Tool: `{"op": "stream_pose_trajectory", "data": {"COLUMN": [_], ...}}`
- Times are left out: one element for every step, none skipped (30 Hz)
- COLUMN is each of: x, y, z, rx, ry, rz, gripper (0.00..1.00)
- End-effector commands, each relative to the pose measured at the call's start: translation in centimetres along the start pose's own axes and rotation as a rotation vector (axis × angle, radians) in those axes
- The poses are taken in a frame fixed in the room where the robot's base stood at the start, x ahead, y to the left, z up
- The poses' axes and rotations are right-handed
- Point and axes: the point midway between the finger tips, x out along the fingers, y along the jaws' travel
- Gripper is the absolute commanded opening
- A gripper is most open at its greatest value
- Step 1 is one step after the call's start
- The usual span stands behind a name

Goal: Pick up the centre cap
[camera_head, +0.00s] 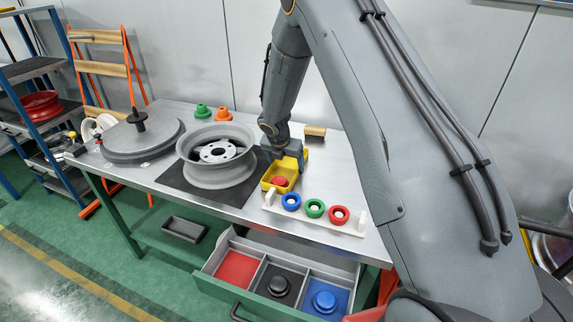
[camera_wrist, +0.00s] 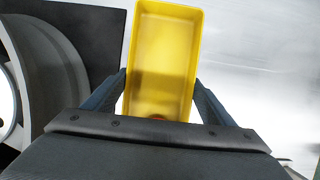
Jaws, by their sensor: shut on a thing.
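A red round piece (camera_head: 280,181), which looks like the centre cap, lies inside a yellow bin (camera_head: 267,184) at the middle of the bench. In the wrist view only a sliver of red (camera_wrist: 158,117) shows at the near end of the bin (camera_wrist: 165,20); the rest is hidden by my gripper's body. My gripper (camera_wrist: 160,92) has one finger along each outer side wall of the bin and is shut on the bin, not on the red piece. In the head view my gripper (camera_head: 284,160) comes down at the bin's back end. I cannot tell whether the bin touches the bench.
A wheel rim (camera_head: 217,180) on a black mat stands close left of the bin. A white rack (camera_head: 315,221) with blue, green and red rings stands just in front. An open drawer (camera_head: 212,266) below holds black and blue caps; its red compartment is empty.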

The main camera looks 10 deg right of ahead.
Motion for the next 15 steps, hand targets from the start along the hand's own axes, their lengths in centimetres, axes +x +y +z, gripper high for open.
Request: {"op": "stream_pose_trajectory", "data": {"x": [0.23,0.16,0.14,0.13,0.13,0.13,0.12,0.12,0.11,0.11,0.11,0.10,0.10,0.09,0.03], "y": [0.00,0.00,-0.01,-0.01,-0.01,0.00,0.01,0.02,0.03,0.04,0.05,0.05,0.06,0.07,0.08], "z": [-0.10,-0.08,-0.08,-0.08,-0.08,-0.08,-0.07,-0.07,-0.07,-0.06,-0.06,-0.06,-0.06,-0.05,-0.03], "rx": [0.000,0.000,0.000,0.000,0.000,0.000,0.000,0.000,0.000,0.000,0.000,0.000,0.000,0.000,0.000], "ry": [0.000,0.000,0.000,0.001,0.001,0.000,0.000,0.000,0.000,0.000,0.000,0.000,0.000,0.000,0.000], "rz": [0.000,0.000,0.000,0.000,0.000,0.000,0.000,0.000,0.001,0.001,0.001,0.001,0.001,0.001,0.001], "gripper": [0.55,0.83,0.90,0.95,0.96,0.96,0.96,0.96,0.96,0.96,0.96,0.96,0.96,0.96,0.96]}}
